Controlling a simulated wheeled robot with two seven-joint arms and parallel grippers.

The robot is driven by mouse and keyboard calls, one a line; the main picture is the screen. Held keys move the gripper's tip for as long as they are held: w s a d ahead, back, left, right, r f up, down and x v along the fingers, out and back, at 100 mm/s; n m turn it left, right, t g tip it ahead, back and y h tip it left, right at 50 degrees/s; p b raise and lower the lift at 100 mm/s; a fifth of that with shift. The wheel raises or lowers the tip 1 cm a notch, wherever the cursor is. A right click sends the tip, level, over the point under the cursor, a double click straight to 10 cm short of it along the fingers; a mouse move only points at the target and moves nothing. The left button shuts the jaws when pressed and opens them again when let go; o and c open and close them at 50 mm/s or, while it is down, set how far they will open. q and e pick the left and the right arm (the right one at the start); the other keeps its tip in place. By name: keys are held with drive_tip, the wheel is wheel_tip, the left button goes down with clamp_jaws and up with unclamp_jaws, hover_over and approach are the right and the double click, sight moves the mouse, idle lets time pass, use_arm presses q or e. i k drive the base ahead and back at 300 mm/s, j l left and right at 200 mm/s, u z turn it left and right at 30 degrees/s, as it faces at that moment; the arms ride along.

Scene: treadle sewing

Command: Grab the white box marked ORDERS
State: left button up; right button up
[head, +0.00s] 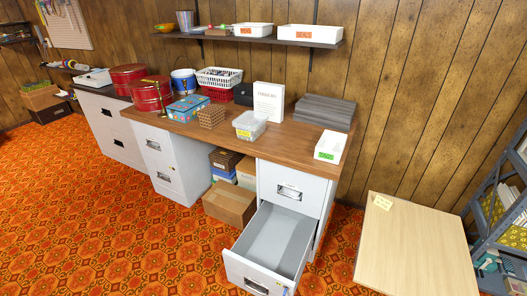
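No label can be read clearly enough to pick out the word ORDERS. A low white box (332,140) with a green label lies at the right front corner of the wooden desk. Two more low white boxes stand on the wall shelf: one (261,28) with an orange label in the middle, and a wider one (325,33) with an orange label at the right end. A tall white box or book (276,104) with small print stands upright on the desk. Neither of my grippers shows.
The desk (215,133) holds red tins, baskets, a clear tub (257,119) and a grey stack (325,110). An open file drawer (270,243) sticks out below its right end. A pale wooden table (420,250) stands at right. Orange carpet is clear at left.

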sight(268, 98)
drive_tip(key=i+j+z, duration=0.25)
drive_tip(key=j, duration=0.15)
drive_tip(key=i+j+z, duration=0.3)
drive_tip(key=j+z, duration=0.25)
drive_tip(key=j, duration=0.4)
drive_tip(key=j+z, duration=0.3)
drive_tip(key=j, duration=0.35)
drive_tip(key=j+z, duration=0.25)
drive_tip(key=j, duration=0.45)
drive_tip(key=k+j+z, duration=0.1)
drive_tip(key=j+z, duration=0.2)
drive_tip(key=j, duration=0.3)
drive_tip(key=i+j+z, duration=0.3)
drive_tip(key=j, duration=0.25)
drive_tip(key=j+z, duration=0.35)
drive_tip(key=j, duration=0.15)
drive_tip(key=i+j+z, duration=0.1)
drive_tip(key=j+z, duration=0.2)
drive_tip(key=j, duration=0.3)
drive_tip(key=i+j+z, duration=0.15)
drive_tip(key=j, duration=0.15)
drive_tip(key=i+j+z, duration=0.2)
drive_tip(key=j+z, duration=0.15)
drive_tip(key=j, duration=0.25)
